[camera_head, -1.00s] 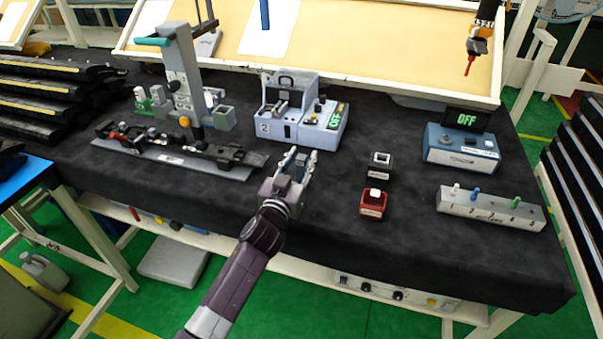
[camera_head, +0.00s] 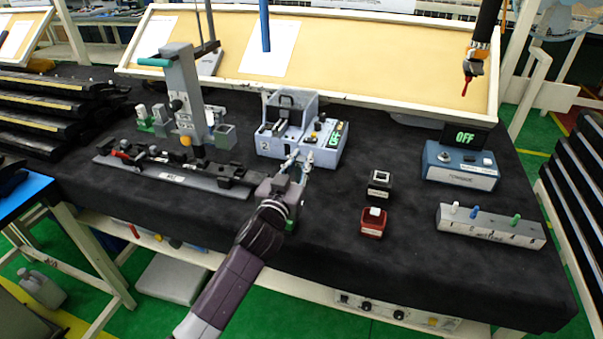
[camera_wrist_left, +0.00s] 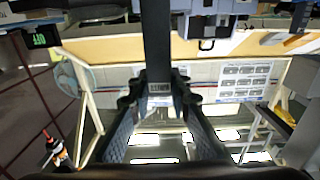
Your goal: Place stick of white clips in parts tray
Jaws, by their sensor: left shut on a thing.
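My left gripper (camera_head: 298,162) is over the table, just in front of the white machine marked 2 (camera_head: 275,148). Its fingers are shut. In the left wrist view, a dark upright bar (camera_wrist_left: 156,40) shows between the fingers (camera_wrist_left: 160,88); I cannot make out white clips on it. A grey numbered block (camera_head: 490,232) at the right holds a white peg (camera_head: 454,208), a blue peg (camera_head: 475,212) and a green peg (camera_head: 515,220). I cannot tell which thing is the parts tray. My right gripper (camera_head: 472,72) hangs at the upper right with a thin red piece (camera_head: 464,89) below it; its jaws are unclear.
A long grey fixture (camera_head: 180,175) lies left of my left gripper, with a tall grey press (camera_head: 183,95) behind it. A black box (camera_head: 380,184) and a red box (camera_head: 372,222) stand right of centre. A blue unit reading OFF (camera_head: 460,170) is farther right.

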